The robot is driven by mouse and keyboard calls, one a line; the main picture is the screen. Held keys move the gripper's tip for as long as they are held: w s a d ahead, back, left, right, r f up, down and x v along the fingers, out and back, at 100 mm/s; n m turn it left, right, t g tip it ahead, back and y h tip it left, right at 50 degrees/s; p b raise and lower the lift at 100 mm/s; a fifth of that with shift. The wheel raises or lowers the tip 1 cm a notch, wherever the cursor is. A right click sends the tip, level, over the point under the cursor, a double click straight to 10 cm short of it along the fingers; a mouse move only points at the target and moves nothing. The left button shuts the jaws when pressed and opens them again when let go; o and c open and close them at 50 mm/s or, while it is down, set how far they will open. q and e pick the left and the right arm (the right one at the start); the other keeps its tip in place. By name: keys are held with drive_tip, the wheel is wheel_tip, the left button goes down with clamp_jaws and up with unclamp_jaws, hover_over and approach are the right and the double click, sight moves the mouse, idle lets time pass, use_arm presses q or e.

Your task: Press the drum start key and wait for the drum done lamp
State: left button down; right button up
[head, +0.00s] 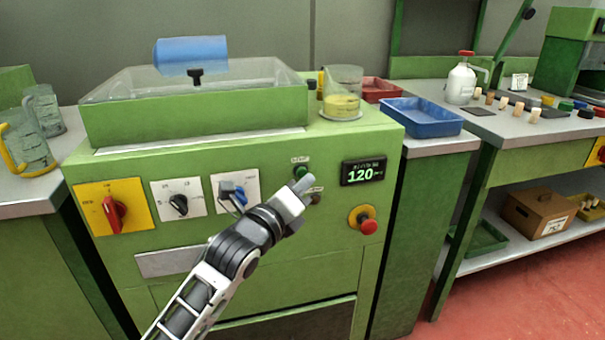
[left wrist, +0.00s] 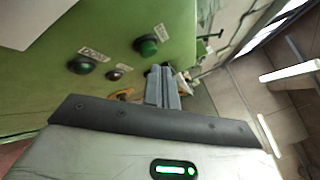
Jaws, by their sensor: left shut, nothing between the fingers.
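A green drum machine (head: 240,265) stands in front of me with a blue drum (head: 190,52) on top. A dark green round key (head: 302,171) sits under a small label on its front panel. My left gripper (head: 303,186) is shut and empty, its tips just below that key; contact with the panel cannot be told. A small dark lamp-like part (head: 316,196) is partly hidden by the fingers. In the left wrist view the fingers (left wrist: 162,85) point toward the panel, beside a green button (left wrist: 148,46), a dark round button (left wrist: 82,65) and a small brownish lamp (left wrist: 115,75), apparently unlit.
A display (head: 363,172) reads 120. A red stop button (head: 368,227) is at lower right of the gripper. A red rotary switch (head: 113,211) and two knobs are to the left. A glass beaker (head: 341,92) with yellow contents stands on the machine; a blue tray (head: 422,116) is beside it.

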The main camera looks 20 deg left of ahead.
use_arm(q)
drive_tip(key=shift+w, duration=0.1)
idle(0.7)
drive_tip(key=shift+w+a, duration=0.25)
drive_tip(key=shift+w+a+p, duration=0.25)
drive_tip(key=shift+w+p, duration=0.05)
drive_tip(key=shift+w, duration=0.1)
idle(0.7)
idle(0.4)
drive_tip(key=shift+s+d+p, duration=0.45)
drive_tip(key=shift+s+d, duration=0.05)
drive_tip(key=shift+s, duration=0.25)
